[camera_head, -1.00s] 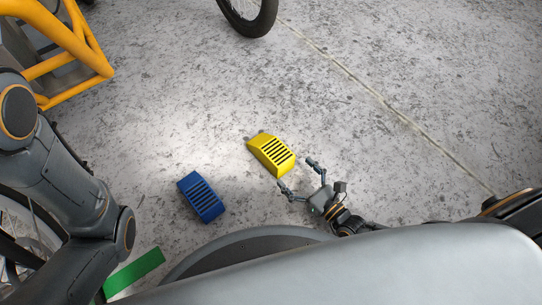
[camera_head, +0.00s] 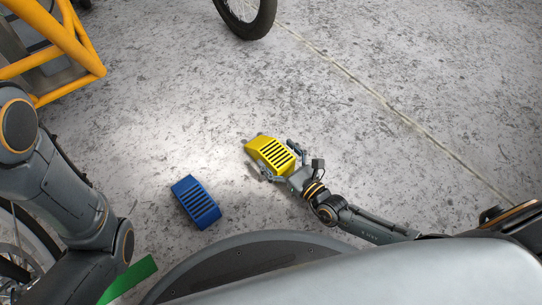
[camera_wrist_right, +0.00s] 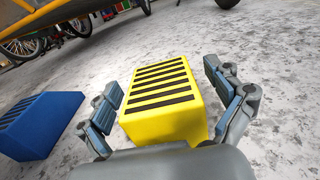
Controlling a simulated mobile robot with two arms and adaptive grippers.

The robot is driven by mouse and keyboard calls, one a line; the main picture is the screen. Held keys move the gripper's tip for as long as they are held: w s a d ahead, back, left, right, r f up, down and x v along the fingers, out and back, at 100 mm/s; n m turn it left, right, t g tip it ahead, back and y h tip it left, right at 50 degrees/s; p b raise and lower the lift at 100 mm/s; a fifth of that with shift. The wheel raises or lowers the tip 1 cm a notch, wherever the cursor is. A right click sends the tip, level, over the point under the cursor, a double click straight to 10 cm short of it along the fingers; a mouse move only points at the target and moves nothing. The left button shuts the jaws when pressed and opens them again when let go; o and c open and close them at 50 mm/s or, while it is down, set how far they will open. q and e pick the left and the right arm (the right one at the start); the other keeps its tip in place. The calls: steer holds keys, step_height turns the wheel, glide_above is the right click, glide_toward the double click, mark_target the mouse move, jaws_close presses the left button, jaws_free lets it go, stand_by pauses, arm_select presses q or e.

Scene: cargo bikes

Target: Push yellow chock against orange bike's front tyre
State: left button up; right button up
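The yellow chock (camera_head: 270,154), a wedge with dark slots, lies on the floor near the middle of the head view. It also shows in the right wrist view (camera_wrist_right: 163,100). My right gripper (camera_head: 276,159) is open, with one finger on each side of the chock's near end. In the wrist view a gap shows at the right finger; contact at the left finger is unclear. A black tyre (camera_head: 250,27), apparently the orange bike's front one, stands on the floor beyond the chock. The orange bike frame (camera_head: 72,50) is at upper left. My left gripper is out of view.
A blue chock (camera_head: 196,201) lies to the left of the yellow one. A green strip (camera_head: 128,281) shows at lower left, beside a spoked wheel (camera_head: 25,245). The concrete floor between the yellow chock and the black tyre is clear.

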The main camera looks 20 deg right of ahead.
steer(key=c, duration=1.4)
steer(key=shift+c, duration=0.8)
